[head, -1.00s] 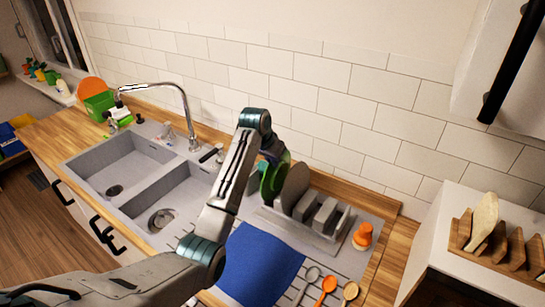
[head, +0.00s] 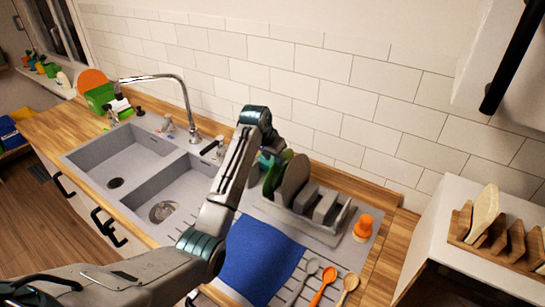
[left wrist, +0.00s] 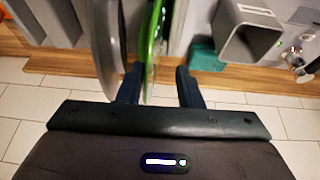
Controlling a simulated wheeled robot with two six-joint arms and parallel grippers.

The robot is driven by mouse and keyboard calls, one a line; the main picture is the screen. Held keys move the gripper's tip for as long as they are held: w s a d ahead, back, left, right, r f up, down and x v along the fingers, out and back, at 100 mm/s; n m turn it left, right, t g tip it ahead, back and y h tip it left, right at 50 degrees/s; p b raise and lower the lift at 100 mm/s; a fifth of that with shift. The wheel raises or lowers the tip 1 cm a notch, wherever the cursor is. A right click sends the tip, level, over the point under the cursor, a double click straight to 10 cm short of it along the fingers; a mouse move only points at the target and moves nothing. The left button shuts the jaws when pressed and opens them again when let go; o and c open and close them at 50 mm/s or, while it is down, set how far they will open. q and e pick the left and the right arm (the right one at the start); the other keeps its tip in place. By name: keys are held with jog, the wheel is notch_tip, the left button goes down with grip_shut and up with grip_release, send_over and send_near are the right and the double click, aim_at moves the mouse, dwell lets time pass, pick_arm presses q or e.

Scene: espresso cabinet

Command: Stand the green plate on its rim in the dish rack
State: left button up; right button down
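The green plate (head: 273,178) stands on edge at the left end of the grey dish rack (head: 318,232), beside a grey plate (head: 294,180). In the left wrist view the green plate (left wrist: 153,38) shows nearly edge-on between my fingers. My left gripper (left wrist: 160,88) is open around the plate's edge. The plate is close to the left finger, and a gap shows to the right finger. In the head view my left gripper (head: 268,158) is partly hidden behind my own arm. The plate's lower rim is hidden, so I cannot tell which slot it is in. My right gripper is not in view.
A blue cloth (head: 258,262) lies in front of the rack, with spoons (head: 323,288) beside it. An orange-topped brush (head: 362,226) stands right of the rack. The sink (head: 165,195) and tap (head: 185,100) are to the left. A tiled wall is behind.

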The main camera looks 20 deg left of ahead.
pick_arm(q)
jog(key=shift+f, duration=0.1)
jog(key=b+v, duration=0.3)
jog(key=v, duration=0.8)
